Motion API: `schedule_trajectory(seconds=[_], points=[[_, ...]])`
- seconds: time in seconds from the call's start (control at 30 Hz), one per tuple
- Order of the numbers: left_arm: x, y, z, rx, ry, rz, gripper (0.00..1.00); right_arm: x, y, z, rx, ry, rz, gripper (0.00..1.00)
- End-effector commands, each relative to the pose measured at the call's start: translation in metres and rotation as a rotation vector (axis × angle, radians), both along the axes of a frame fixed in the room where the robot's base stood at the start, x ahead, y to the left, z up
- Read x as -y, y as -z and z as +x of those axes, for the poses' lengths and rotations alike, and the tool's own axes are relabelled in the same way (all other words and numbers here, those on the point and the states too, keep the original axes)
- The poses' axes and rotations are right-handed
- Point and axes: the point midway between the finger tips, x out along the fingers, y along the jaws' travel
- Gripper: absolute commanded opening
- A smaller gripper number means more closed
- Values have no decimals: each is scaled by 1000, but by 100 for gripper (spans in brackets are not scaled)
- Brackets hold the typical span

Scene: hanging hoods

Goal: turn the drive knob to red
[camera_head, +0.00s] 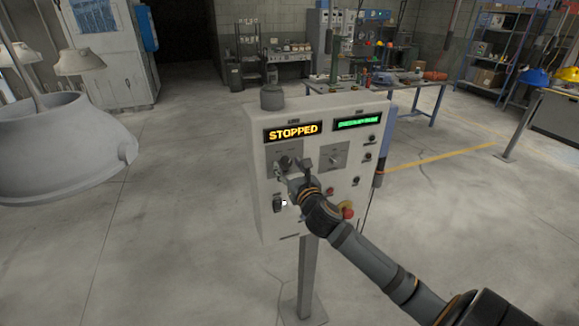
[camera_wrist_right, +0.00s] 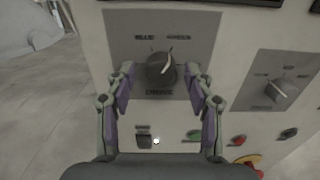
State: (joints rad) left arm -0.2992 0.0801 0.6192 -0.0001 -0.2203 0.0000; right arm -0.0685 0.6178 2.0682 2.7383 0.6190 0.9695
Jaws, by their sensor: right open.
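In the head view the knob (camera_head: 286,163) is on the left of the control panel (camera_head: 262,195), partly behind my gripper. My right gripper (camera_wrist_right: 163,82) is open, with one finger on each side of the knob; I cannot tell whether they touch it. It shows in the head view (camera_head: 292,172) too. My left gripper is not in view.
The panel has a second knob (camera_head: 334,159), a red emergency button (camera_head: 347,210), small buttons, and displays; one display (camera_head: 293,132) reads STOPPED. A grey hood (camera_head: 60,150) hangs at left. Workbenches and shelves stand behind. The floor around the panel is clear.

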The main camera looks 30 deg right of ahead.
Motion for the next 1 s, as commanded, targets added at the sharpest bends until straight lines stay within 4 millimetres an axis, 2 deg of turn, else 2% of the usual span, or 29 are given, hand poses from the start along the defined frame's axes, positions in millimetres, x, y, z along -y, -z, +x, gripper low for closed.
schedule_trajectory(seconds=[0.13,0.53,0.77,1.0], points=[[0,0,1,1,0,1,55,0,0,0,0,0,0,53],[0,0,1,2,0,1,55,0,0,0,0,1,0,0],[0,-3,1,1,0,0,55,0,0,0,-6,1,-20,0],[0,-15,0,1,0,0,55,1,-2,0,-33,1,-132,0]])
